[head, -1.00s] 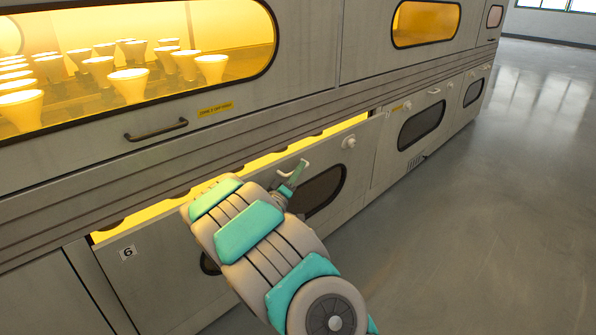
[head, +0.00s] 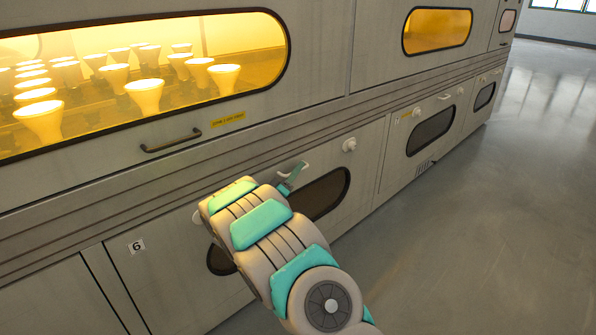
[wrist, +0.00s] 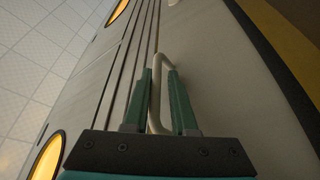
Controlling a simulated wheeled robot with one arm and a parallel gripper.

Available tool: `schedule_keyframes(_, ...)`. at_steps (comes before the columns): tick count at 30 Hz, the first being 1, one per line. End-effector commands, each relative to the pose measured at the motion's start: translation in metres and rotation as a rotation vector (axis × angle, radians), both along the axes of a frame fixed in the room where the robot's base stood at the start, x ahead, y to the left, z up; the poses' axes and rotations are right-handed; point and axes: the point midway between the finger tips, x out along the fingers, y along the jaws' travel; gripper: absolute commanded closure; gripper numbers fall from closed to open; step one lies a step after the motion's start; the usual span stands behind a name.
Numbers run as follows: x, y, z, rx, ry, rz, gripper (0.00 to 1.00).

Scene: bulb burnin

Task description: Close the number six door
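The number six door (head: 165,285) is the lower grey panel with a "6" label (head: 136,246) and a dark oval window (head: 320,194). Its top edge lies flush against the oven body, with no glowing gap showing. My gripper (head: 292,174) is at the light handle near the top of the door, partly hidden by my arm in the head view. In the wrist view my gripper (wrist: 161,82) has its two green fingers apart, with the pale handle (wrist: 155,95) between them. The handle is nearer the left finger; whether it touches cannot be told.
Above is a lit oven compartment with several bulbs (head: 145,92) behind glass and a dark handle (head: 170,140). A white round knob (head: 349,145) stands out right of my gripper. Open grey floor (head: 480,230) lies to the right.

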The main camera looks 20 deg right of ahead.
Motion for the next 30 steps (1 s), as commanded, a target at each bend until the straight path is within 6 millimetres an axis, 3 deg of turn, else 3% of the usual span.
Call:
schedule_keyframes(5,0.002,0.003,0.000,-0.001,-0.001,0.008,0.56)
schedule_keyframes(11,-0.006,0.015,-0.003,0.000,0.001,0.009,0.56)
schedule_keyframes(22,-0.037,0.051,-0.015,0.002,-0.001,0.004,0.56)
schedule_keyframes(30,-0.046,0.060,-0.018,-0.001,-0.002,0.000,0.56)
